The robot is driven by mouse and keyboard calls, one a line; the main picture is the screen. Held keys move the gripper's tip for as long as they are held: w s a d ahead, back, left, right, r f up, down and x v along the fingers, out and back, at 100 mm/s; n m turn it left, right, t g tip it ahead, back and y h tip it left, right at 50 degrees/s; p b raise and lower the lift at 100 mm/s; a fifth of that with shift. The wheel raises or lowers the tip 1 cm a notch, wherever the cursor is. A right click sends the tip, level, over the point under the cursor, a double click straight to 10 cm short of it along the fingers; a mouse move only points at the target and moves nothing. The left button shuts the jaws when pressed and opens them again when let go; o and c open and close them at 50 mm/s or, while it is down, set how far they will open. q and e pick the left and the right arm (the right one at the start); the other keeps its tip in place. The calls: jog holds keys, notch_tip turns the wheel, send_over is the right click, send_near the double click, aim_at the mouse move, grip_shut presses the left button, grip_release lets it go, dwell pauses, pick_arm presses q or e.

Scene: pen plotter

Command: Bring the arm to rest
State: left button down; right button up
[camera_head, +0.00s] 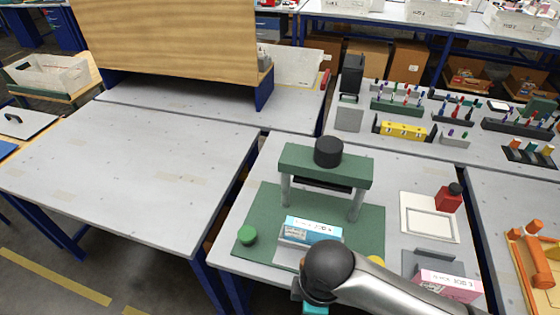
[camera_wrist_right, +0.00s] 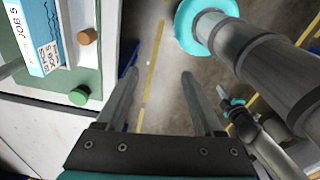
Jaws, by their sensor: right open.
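My right arm (camera_head: 375,280) reaches in from the lower right in the head view, its rounded dark joint in front of the plotter's near edge. Its gripper is hidden below that joint. In the right wrist view my right gripper (camera_wrist_right: 159,74) has its two fingers apart with nothing between them. Floor with a yellow line shows behind the fingers, beside the table edge. The green plotter (camera_head: 325,165) stands on the table with a dark cylinder on its bridge. My left gripper does not show clearly in either view.
A pink-white box (camera_head: 450,285) lies beside my arm. A white tray (camera_head: 429,221) and red bottle (camera_head: 449,198) stand to the right. The left table (camera_head: 130,165) is clear.

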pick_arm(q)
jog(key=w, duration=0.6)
pick_arm(e)
notch_tip(320, 180, up, 4)
jog(key=a+m+t+y, duration=0.2)
jog(key=m, duration=0.4)
jog(key=s+d+m+t+h, duration=0.1)
jog(key=s+d+m+h, duration=0.2)
jog(key=d+m, duration=0.8)
notch_tip(320, 180, down, 30)
jog(key=s+d+n+g+b, duration=0.1)
jog(key=s+d+n+b, duration=0.15)
jog(key=b, duration=0.65)
pick_arm(q)
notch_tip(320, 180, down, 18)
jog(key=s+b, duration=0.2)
jog(key=b, duration=0.6)
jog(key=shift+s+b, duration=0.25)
jog(key=shift+b, duration=0.15)
pick_arm(e)
jog(key=s+d+f, duration=0.1)
jog(key=s+f, duration=0.6)
jog(key=f, duration=0.4)
jog(key=s+f+g, duration=0.1)
jog(key=s+f, duration=0.7)
jog(key=f, duration=0.3)
jog(key=shift+d+f, duration=0.35)
jog(key=shift+d, duration=0.05)
